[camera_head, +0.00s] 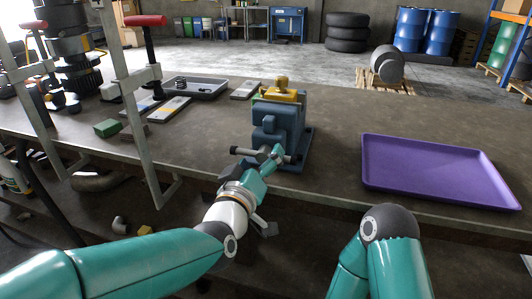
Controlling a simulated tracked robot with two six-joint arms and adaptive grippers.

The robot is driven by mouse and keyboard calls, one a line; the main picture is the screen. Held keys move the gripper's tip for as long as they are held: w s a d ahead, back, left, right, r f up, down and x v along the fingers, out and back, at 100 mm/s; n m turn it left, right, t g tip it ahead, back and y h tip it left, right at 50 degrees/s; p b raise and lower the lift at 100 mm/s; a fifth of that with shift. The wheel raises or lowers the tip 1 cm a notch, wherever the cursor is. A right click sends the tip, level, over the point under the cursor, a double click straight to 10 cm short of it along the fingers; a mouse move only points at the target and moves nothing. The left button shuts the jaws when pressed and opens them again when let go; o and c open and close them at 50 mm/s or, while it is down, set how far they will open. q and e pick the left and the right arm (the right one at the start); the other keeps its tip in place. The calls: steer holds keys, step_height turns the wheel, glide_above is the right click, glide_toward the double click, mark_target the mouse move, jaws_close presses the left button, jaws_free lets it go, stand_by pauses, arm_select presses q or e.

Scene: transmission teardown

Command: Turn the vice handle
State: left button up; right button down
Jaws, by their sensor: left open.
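The blue-grey vice (292,122) stands near the front edge of the workbench, with a yellow part (280,94) in its top. Its dark handle (240,151) lies crosswise at the front of the vice. My left gripper (272,157) is open at the handle and overlaps its right part in the view. I cannot tell whether the fingers touch it. Only part of my right arm shows at the bottom right; its gripper is out of view.
An empty purple tray (425,168) lies right of the vice. Red-handled clamps (146,21) grip the bench edge at left. A green block (107,128), a grey tray (205,92) and flat plates (170,109) lie behind. The bench between vice and purple tray is clear.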

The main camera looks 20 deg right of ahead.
arm_select(q)
steer(key=shift+w+d, duration=0.3)
steer(key=shift+w, duration=0.1)
jaws_close()
steer(key=shift+s+d, duration=0.15)
steer(key=shift+d, duration=0.3)
steer(key=shift+a+f, duration=0.1)
steer(key=shift+a, duration=0.2)
steer(key=shift+f, duration=0.1)
